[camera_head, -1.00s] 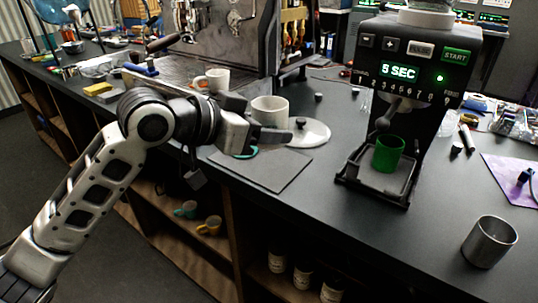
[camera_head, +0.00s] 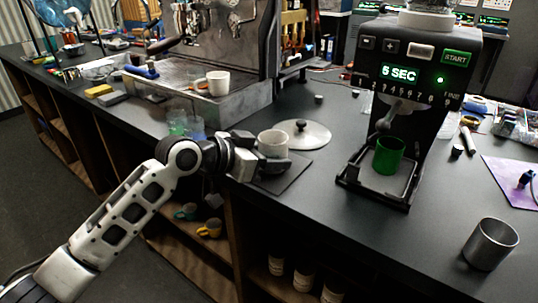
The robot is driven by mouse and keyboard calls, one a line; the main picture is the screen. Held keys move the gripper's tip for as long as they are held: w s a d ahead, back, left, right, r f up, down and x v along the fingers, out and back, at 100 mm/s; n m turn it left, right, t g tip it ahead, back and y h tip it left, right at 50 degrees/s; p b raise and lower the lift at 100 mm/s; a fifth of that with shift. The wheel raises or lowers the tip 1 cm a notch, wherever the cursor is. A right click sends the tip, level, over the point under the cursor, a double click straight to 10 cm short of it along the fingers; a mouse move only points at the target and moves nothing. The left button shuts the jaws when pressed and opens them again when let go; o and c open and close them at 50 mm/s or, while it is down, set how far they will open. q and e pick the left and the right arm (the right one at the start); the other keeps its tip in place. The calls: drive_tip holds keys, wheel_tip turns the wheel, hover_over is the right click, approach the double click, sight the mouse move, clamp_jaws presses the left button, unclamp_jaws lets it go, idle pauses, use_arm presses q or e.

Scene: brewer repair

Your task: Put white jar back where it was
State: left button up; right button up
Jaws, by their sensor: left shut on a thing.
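The white jar (camera_head: 273,143) is a short open-topped cylinder above the left part of the dark square mat (camera_head: 290,178). My left gripper (camera_head: 268,162) is shut on it at its lower near side, and the fingers hide part of its wall. I cannot tell whether the jar touches the mat. A round, pale lid with a dark knob (camera_head: 312,136) lies just behind and to the right of the jar. My right gripper is not in view.
The grinder (camera_head: 425,75) with a green cup (camera_head: 389,155) stands right of the mat. A steel cup (camera_head: 490,245) is near the front right. The espresso machine (camera_head: 225,45) holds a white cup (camera_head: 213,83). Glasses (camera_head: 180,123) stand left of my gripper. Bare counter lies between mat and grinder.

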use_arm(q)
drive_tip(key=shift+f, duration=0.1)
drive_tip(key=o, duration=1.1)
